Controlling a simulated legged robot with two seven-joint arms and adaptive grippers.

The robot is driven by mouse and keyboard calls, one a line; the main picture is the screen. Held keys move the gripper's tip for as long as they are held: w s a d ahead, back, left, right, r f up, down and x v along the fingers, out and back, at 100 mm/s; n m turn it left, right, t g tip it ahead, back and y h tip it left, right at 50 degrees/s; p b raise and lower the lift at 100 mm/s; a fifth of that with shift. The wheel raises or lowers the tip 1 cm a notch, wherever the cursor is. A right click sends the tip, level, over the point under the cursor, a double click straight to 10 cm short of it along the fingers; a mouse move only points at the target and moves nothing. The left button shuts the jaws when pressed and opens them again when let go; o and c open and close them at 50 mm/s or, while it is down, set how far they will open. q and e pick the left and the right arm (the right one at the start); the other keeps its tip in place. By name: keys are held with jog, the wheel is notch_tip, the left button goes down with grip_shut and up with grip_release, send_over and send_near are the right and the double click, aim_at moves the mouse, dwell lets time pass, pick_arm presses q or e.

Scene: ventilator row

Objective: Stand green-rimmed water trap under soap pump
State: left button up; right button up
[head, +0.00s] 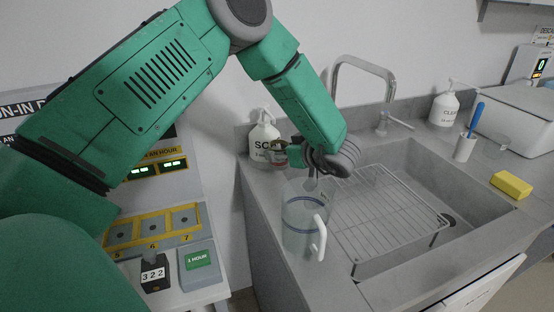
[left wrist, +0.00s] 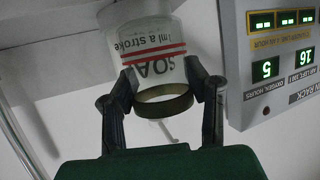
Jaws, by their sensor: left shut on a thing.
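The soap pump (head: 262,140), a white bottle labelled SOAP, stands at the back left corner of the counter. In the left wrist view the soap pump (left wrist: 150,35) appears upside down, directly beyond the fingers. My left gripper (head: 284,152) is in front of the bottle, its fingers partly hidden behind my wrist. In the wrist view my left gripper (left wrist: 165,92) is shut on the green-rimmed water trap (left wrist: 163,106), whose olive-green ring shows between the fingertips. The trap's clear body is hard to make out. I cannot tell whether its base touches the counter. My right gripper is not in view.
A clear jug (head: 298,232) stands on the counter close below my left wrist. A wire rack (head: 385,215) lies over the sink, with a tap (head: 362,68) behind. A yellow sponge (head: 511,185) and a white pump bottle (head: 444,108) are at the right.

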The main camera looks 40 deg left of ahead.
pick_arm(q)
jog(key=x, duration=0.3)
jog(key=shift+s+a+r, duration=0.1)
notch_tip(320, 180, down, 3)
jog(key=shift+s+r, duration=0.1)
jog(key=shift+r, duration=0.1)
jog(key=shift+c, duration=1.1)
jog(key=shift+d+f, duration=0.15)
jog(key=shift+d, duration=0.55)
jog(key=o, duration=1.3)
jog(key=shift+a+f, duration=0.1)
jog(key=shift+a, duration=0.1)
jog(key=shift+a+f, duration=0.1)
jog(key=shift+a, duration=0.1)
jog(key=shift+d+r, duration=0.35)
jog(key=v, duration=1.1)
jog(key=shift+d+r, duration=0.1)
jog(key=shift+d, duration=0.3)
